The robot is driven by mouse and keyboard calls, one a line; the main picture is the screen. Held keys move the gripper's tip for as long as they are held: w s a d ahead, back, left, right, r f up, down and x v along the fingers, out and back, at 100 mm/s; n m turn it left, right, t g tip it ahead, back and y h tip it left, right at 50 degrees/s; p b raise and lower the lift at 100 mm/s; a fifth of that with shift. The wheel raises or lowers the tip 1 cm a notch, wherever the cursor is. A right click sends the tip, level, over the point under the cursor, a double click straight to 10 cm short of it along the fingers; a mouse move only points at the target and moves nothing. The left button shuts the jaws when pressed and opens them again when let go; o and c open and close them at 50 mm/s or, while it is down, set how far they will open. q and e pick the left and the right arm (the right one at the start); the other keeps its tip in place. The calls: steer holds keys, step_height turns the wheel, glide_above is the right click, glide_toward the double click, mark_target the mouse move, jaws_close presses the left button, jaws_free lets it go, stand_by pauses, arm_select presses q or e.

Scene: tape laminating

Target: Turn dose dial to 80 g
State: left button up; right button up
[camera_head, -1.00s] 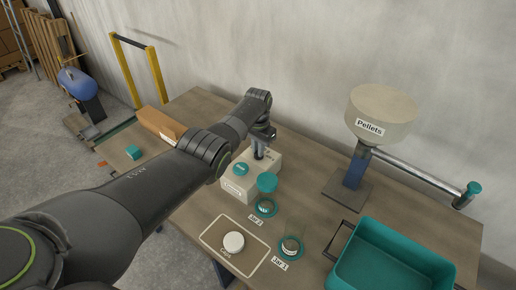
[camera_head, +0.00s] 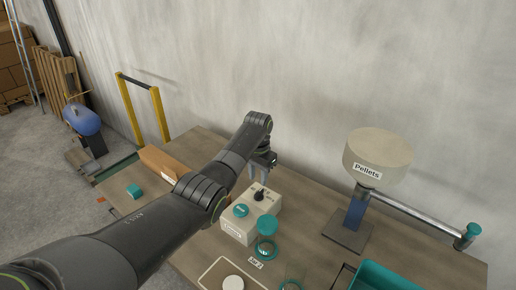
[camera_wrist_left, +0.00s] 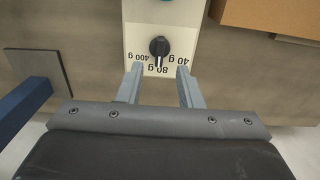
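The dose box (camera_head: 232,228) is a cream block with a teal button (camera_head: 241,210) and a black dose dial (camera_head: 260,195) on top. In the left wrist view the dial (camera_wrist_left: 159,46) shows whole, with labels 400 g, 80 g and 40 g around it. Its light pointer mark points at the 80 g label (camera_wrist_left: 158,69). My left gripper (camera_head: 264,176) is just behind and above the dial. In the left wrist view its two fingers (camera_wrist_left: 159,67) are apart and empty, with the dial just beyond their tips and not gripped. My right gripper is not in view.
A pellets hopper (camera_head: 377,155) on a blue post stands to the right. Teal-ringed jars (camera_head: 265,250), a cap tray (camera_head: 207,277) and a teal bin (camera_head: 385,279) are in front. A cardboard box (camera_head: 164,162) lies to the left of the dose box on the table.

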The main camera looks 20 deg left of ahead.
arm_select(q)
step_height(320, 180, up, 11)
steer(key=b, duration=0.1)
steer(key=shift+f, duration=0.2)
steer(key=shift+f, duration=0.1)
